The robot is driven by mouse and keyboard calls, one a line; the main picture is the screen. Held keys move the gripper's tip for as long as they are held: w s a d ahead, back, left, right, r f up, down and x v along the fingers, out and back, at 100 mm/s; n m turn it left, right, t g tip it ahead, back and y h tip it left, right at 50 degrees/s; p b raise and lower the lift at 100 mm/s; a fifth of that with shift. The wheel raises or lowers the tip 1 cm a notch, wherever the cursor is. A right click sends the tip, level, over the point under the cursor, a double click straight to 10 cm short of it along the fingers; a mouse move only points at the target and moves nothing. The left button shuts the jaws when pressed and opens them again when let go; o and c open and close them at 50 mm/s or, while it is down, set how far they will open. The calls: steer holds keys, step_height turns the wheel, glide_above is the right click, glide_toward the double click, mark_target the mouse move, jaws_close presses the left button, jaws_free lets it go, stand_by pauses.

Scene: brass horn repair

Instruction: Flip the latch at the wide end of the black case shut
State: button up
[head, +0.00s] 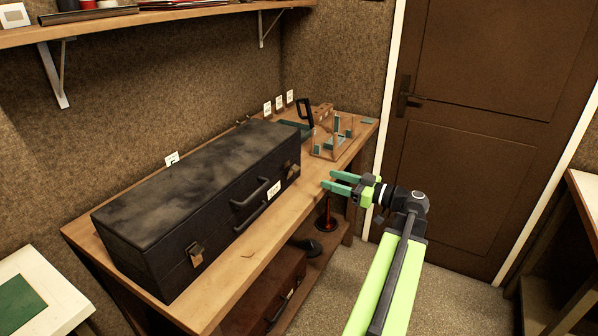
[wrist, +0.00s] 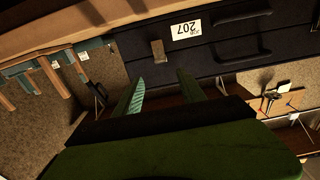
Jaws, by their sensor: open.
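The long black case (head: 200,190) lies closed on the wooden bench. Its front carries a handle (head: 255,193), a white label (head: 273,191), a near-left latch (head: 195,253) and a far-right latch (head: 289,170). I cannot tell clearly which end is wider or how either latch is set. In the wrist view the case front (wrist: 215,50) looks upside down, with the far-right latch (wrist: 158,50) beside the label reading 207 (wrist: 186,28). My gripper (head: 338,182) is open and empty, right of the case and apart from it; its fingers (wrist: 162,88) point toward that latch.
A wooden stand with teal pads (head: 333,143) is on the bench beyond the case. A brown case (head: 268,290) sits on the lower shelf. A wall shelf (head: 150,18) hangs above. The floor (head: 340,270) beside the bench is clear; a brown door (head: 480,130) stands behind.

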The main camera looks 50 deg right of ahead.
steer(key=x, duration=1.1)
steer(key=shift+w, duration=0.2)
steer(key=shift+r, duration=0.1)
jaws_close()
